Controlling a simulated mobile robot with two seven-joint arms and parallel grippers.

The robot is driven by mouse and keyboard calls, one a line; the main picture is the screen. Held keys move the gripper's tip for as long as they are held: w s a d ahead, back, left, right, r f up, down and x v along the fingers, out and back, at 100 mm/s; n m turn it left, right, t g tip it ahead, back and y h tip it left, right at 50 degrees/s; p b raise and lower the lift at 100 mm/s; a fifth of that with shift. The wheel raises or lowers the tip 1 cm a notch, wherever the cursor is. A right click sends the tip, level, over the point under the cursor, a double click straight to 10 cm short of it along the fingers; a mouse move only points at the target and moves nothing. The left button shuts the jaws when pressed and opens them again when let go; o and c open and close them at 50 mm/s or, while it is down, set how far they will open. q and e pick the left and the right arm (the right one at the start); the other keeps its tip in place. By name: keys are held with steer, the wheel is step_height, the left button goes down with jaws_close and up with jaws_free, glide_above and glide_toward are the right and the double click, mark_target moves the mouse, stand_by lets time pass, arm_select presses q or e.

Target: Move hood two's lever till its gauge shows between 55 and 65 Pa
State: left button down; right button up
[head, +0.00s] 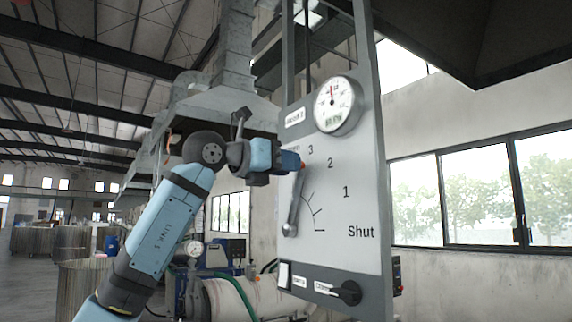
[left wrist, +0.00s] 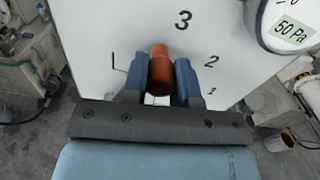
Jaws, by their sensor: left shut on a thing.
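Hood two's grey panel (head: 350,200) hangs in front of me, with a nameplate whose small text ends in what looks like a 2. Its round gauge (head: 338,105) has a red needle pointing nearly straight up; in the left wrist view the plate on the gauge (left wrist: 294,32) reads 50 Pa. The lever (head: 294,205) rises from its pivot almost upright, leaning slightly right, to the left of the mark 3. My left gripper (head: 297,162) is shut on the lever's orange knob, which shows between the blue fingers in the left wrist view (left wrist: 158,68). My right gripper is out of view.
A dark rotary knob (head: 347,292) and a white switch (head: 285,275) sit low on the panel. A hose and a pale drum (head: 238,300) stand behind below. A dark hood overhangs at upper right. The panel face right of the lever is clear.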

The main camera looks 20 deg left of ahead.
arm_select(q)
steer(key=w+a+n, duration=0.1)
steer(key=a+n, duration=0.1)
steer(key=w+a+r+n, duration=0.1)
steer(key=w+a+n, duration=0.1)
steer(key=shift+w+a+r, duration=0.1)
steer(key=shift+a+r, duration=0.05)
steer(key=shift+n, duration=0.3)
steer(key=c, duration=1.4)
jaws_free()
steer(key=o, duration=0.5)
steer(key=shift+w+a, duration=0.1)
steer(key=b+v, duration=0.3)
steer(key=v, duration=1.1)
steer(key=shift+b, duration=0.35)
